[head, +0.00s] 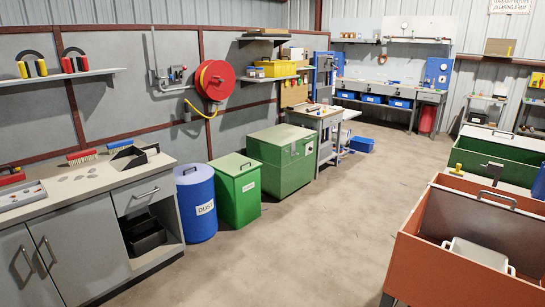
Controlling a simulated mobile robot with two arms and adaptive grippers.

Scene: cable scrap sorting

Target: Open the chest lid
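A large green chest (280,165) stands on the floor against the left wall, in the middle of the head view. Its green lid (281,137) lies flat and shut on top. A small dark fitting shows on its front side, too small to make out. No gripper of mine shows in the head view, so neither can be placed relative to the chest.
A green bin (237,190) and a blue dust drum (196,204) stand left of the chest, beside a grey counter (83,190). A workbench (319,120) stands behind it. An orange crate (455,262) and a green crate (497,151) stand at right. The concrete floor (318,215) between is clear.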

